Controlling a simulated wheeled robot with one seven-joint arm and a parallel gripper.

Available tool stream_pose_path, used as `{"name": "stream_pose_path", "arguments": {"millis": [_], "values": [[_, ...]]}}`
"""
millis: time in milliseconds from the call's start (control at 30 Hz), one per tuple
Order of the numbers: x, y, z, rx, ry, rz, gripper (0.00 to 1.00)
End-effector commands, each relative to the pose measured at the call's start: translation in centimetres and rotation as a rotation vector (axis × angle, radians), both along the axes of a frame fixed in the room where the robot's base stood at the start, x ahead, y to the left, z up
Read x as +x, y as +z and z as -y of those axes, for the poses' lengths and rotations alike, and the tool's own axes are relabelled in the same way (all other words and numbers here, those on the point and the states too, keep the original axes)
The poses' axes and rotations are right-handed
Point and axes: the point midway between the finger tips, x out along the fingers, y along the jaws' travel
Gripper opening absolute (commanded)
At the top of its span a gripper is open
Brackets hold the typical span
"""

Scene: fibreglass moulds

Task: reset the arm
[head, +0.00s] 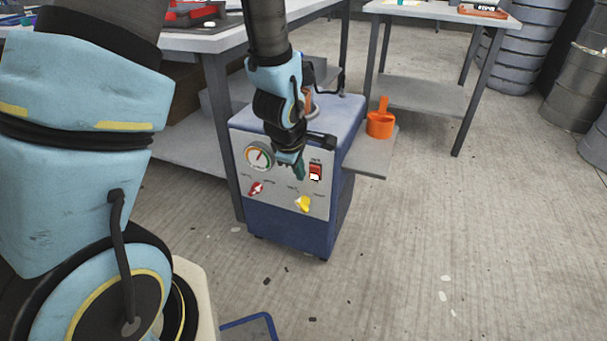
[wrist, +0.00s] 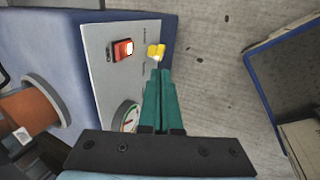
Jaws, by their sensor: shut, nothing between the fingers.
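My gripper (head: 300,170) hangs in front of the panel of a blue machine (head: 290,222) in the head view. Its two green fingers are together with nothing between them, as the wrist view (wrist: 158,78) also shows. The pale panel carries a round gauge (head: 258,155), a red rocker switch (head: 316,171), a red knob (head: 256,188) and a yellow knob (head: 303,203). In the wrist view the red switch (wrist: 122,49) and the yellow knob (wrist: 156,52) lie beyond the fingertips, and the gauge (wrist: 128,118) is partly hidden. I cannot tell whether the fingers touch the panel.
An orange cup-like pot (head: 379,122) stands on a side shelf (head: 372,158) right of the machine. A workbench (head: 205,42) stands behind at left and a second table (head: 440,12) at back right. Grey drums (head: 575,90) stand far right. The floor at front right is open, with small scraps.

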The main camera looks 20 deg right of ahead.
Motion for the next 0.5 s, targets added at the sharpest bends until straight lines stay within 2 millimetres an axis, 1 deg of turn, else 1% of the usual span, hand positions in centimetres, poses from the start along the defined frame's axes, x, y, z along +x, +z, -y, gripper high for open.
{"name": "stream_pose_path", "arguments": {"millis": [33,100,500], "values": [[-0.18,0.59,-0.17,-0.001,0.000,0.001,0.00],[-0.40,0.95,-0.37,-0.001,0.000,0.001,0.00],[-0.60,1.17,-0.55,0.001,-0.001,0.000,0.00]]}}
